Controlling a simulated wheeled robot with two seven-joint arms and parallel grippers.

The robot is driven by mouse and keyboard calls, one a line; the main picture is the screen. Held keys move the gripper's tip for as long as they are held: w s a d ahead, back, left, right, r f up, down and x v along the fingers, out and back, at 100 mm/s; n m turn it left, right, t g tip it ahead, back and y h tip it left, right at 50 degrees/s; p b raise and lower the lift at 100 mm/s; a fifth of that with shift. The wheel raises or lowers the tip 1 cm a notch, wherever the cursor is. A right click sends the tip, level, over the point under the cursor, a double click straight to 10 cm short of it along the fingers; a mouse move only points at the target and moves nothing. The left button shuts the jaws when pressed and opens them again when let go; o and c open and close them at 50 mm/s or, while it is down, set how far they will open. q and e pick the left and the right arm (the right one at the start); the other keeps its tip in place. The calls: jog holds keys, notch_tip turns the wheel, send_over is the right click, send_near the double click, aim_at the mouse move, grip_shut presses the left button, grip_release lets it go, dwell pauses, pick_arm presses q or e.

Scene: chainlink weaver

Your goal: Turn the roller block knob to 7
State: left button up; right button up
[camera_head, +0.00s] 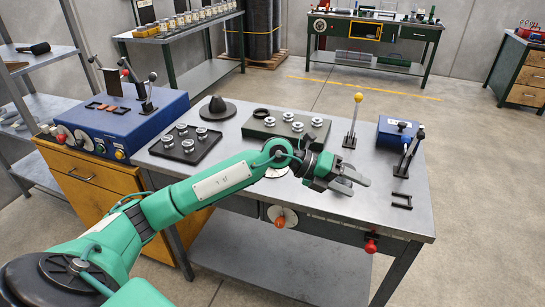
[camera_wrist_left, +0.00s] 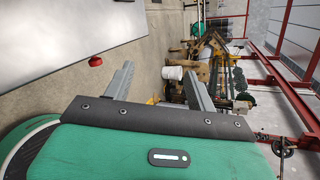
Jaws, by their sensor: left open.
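The green roller block (camera_head: 268,130) lies at the back middle of the grey steel table and carries several metal rollers. A round pale dial with an orange handle (camera_head: 282,217) is on the table's front face, below my left forearm. I cannot tell whether this dial is the roller block knob, and no number is readable. My left gripper (camera_head: 356,184) is over the right part of the table, in front of the roller block and to its right. Its fingers are apart and empty; they also show apart in the left wrist view (camera_wrist_left: 160,85). My right gripper is out of view.
A yellow-topped lever (camera_head: 352,122) and a small blue box (camera_head: 397,131) stand behind my left gripper. A red knob (camera_head: 371,246) is on the table's front edge. A black tray (camera_head: 167,151) with rollers and a blue control box (camera_head: 112,140) are at left.

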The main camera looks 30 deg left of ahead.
pick_arm(q)
jog(key=w+a+r+n+y, duration=0.1)
jog(key=w+a+r+y, duration=0.1)
jog(key=a+y, duration=0.8)
jog(key=w+a+r+n+y, duration=0.15)
jog(key=a+y, duration=0.25)
jog(key=a, duration=1.3)
jog(key=shift+g, duration=0.4)
jog(key=x, duration=0.4)
jog(key=p+x, duration=0.1)
jog(key=x, duration=0.2)
jog(key=p+x, duration=0.1)
jog(key=x, duration=0.3)
jog(key=shift+w+d+f, duration=0.25)
jog(key=shift+d+f, duration=0.05)
jog(key=shift+f, duration=0.05)
jog(key=shift+w+f, duration=0.2)
jog(key=shift+f, duration=0.3)
jog(key=c, duration=1)
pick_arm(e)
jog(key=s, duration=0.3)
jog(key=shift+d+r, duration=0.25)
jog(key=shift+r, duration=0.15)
